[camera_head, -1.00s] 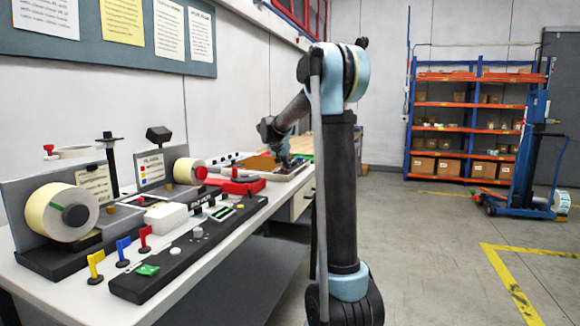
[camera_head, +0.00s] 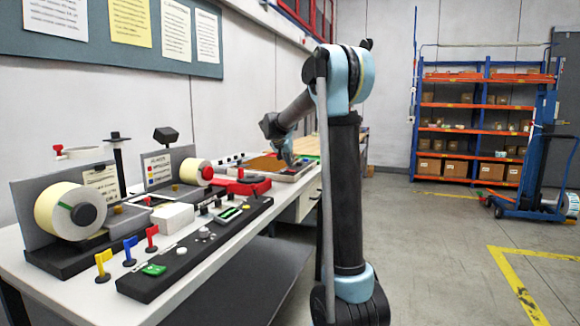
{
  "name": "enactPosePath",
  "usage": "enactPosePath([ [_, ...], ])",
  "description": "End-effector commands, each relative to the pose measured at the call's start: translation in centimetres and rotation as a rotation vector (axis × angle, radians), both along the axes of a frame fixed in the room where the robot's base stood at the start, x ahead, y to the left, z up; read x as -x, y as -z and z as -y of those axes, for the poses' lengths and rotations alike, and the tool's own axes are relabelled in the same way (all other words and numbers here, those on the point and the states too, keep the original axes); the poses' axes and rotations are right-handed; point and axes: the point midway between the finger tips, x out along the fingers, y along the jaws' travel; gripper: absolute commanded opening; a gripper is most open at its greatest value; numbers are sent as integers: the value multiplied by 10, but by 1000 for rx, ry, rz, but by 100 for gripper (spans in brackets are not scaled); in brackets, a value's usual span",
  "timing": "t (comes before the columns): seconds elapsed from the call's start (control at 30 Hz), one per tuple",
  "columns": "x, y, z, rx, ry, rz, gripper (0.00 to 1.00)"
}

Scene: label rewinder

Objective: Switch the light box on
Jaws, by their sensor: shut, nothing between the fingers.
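A white box (camera_head: 172,216) stands between two label rolls on the bench; I cannot tell for sure whether it is the light box, or whether anything is lit. The black control panel (camera_head: 190,258) along the bench's front edge carries a green button (camera_head: 153,269), a knob (camera_head: 203,233), several small switches and a small display (camera_head: 229,214). My gripper (camera_head: 289,162) is small and partly hidden at the far end of the bench, over or near a shallow tray with a brown surface (camera_head: 264,164). It looks shut and empty. It is well beyond the control panel.
The large left roll (camera_head: 60,212) and smaller right roll (camera_head: 190,173) stand upright. Yellow (camera_head: 103,264), blue (camera_head: 129,250) and red (camera_head: 151,236) flag-shaped pieces stand by the panel. A red item (camera_head: 243,186) lies farther back. Floor right of my arm is open; orange shelves and a blue lift stand behind.

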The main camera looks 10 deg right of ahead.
Motion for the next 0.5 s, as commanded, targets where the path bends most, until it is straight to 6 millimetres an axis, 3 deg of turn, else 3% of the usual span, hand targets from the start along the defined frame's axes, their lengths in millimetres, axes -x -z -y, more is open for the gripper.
enactPosePath([
  [0.17, 2, -31, 6, 0, 4, -1, 0],
  [0.5, 47, -75, -11, 0, 2, -1, 0],
])
